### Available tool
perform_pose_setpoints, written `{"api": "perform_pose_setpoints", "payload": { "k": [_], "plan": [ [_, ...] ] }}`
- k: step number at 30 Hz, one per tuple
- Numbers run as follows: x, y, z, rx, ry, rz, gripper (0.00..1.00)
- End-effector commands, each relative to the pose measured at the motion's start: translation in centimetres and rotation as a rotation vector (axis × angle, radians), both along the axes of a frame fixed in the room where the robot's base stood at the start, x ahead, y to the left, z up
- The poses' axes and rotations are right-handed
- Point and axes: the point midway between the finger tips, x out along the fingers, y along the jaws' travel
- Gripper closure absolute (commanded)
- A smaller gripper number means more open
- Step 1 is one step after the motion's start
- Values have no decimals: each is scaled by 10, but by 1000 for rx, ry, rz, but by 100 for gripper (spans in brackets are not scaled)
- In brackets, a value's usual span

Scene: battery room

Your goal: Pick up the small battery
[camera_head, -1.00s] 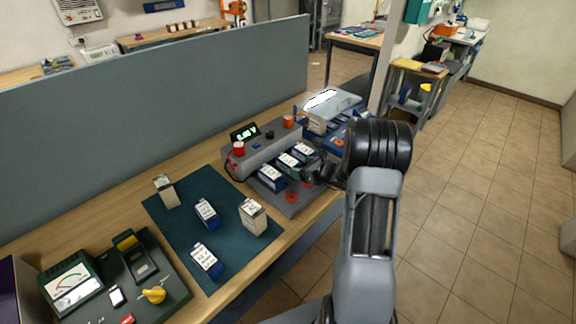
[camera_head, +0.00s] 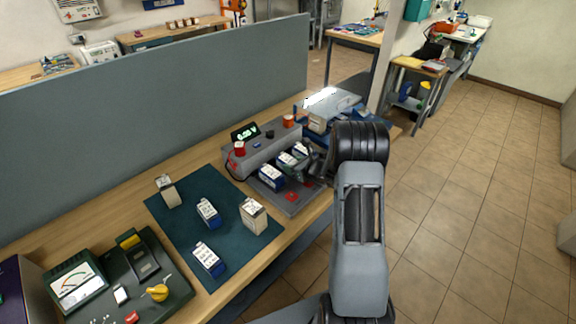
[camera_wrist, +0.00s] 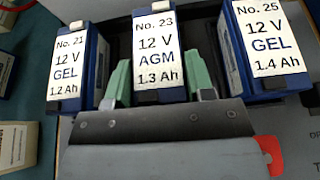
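The small batteries are blue with white labels and stand in a row in the grey tester (camera_head: 285,202). In the wrist view the middle one, No. 23, 12 V AGM 1.3 Ah (camera_wrist: 157,50), lies between the green-padded fingers of my gripper (camera_wrist: 158,80). One finger is on each side of it, in the narrow gaps to its neighbours. The gripper looks open around it; contact with the sides is hidden. No. 21, GEL 1.2 Ah (camera_wrist: 70,65), is to its left and No. 25, GEL 1.4 Ah (camera_wrist: 265,45), to its right. In the head view my arm partly hides the gripper.
More blue and beige batteries stand on a dark green mat (camera_head: 180,232). A meter case (camera_head: 150,300) lies at the bench's left end. A grey partition (camera_head: 150,110) runs behind the bench. A grey-and-blue device (camera_head: 335,105) stands beyond the tester. Floor is free on the right.

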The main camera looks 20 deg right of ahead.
Motion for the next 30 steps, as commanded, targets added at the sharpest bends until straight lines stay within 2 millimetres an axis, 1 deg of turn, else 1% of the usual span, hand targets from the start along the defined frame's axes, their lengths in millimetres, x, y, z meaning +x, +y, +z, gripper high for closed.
{"api": "perform_pose_setpoints", "payload": {
  "k": [1,2,14,24,27,30],
  "plan": [
    [0,0,0,0,0,0,56],
    [0,0,0,0,0,0,59],
    [0,0,0,0,0,0,97],
    [1,0,4,-1,-5,0,98],
    [1,0,9,0,-5,0,98],
    [1,0,19,-2,-8,0,98]
  ]
}}
